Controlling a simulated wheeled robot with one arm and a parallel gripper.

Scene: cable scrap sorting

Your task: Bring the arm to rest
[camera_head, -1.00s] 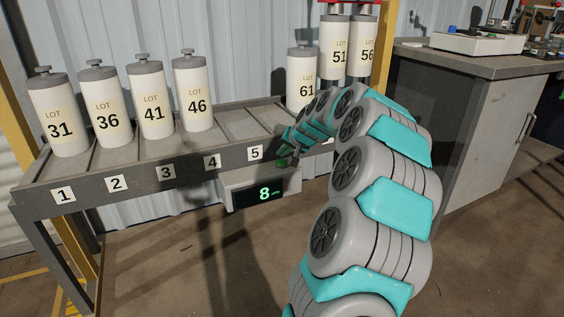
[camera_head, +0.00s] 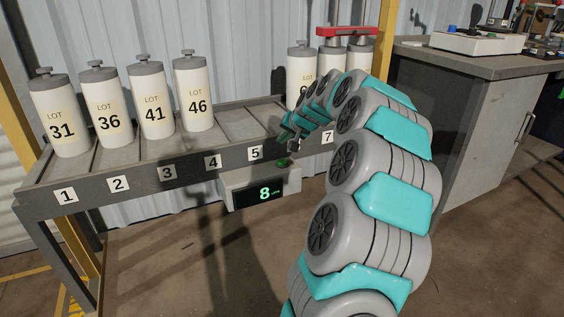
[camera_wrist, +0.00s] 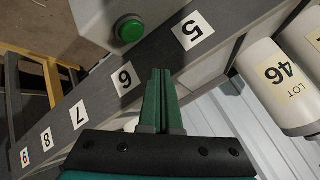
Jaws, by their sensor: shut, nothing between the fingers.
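My gripper (camera_head: 290,138) is in front of the rack's front edge, above the green button (camera_head: 283,162), apart from it. In the wrist view my gripper (camera_wrist: 161,75) shows its two green fingers together and empty. The button shows in the wrist view (camera_wrist: 130,28) to the upper left of the fingertips. My arm reaches up from the bottom of the head view, bends left, and hides part of the rack's right side.
The rack (camera_head: 185,150) has numbered slots. Canisters 31 (camera_head: 58,112), 36 (camera_head: 106,108), 41 (camera_head: 152,103) and 46 (camera_head: 193,98) stand at left. A red bar (camera_head: 348,32) is above canisters at back right. A display (camera_head: 258,192) reads 8. A cabinet (camera_head: 470,130) stands at right.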

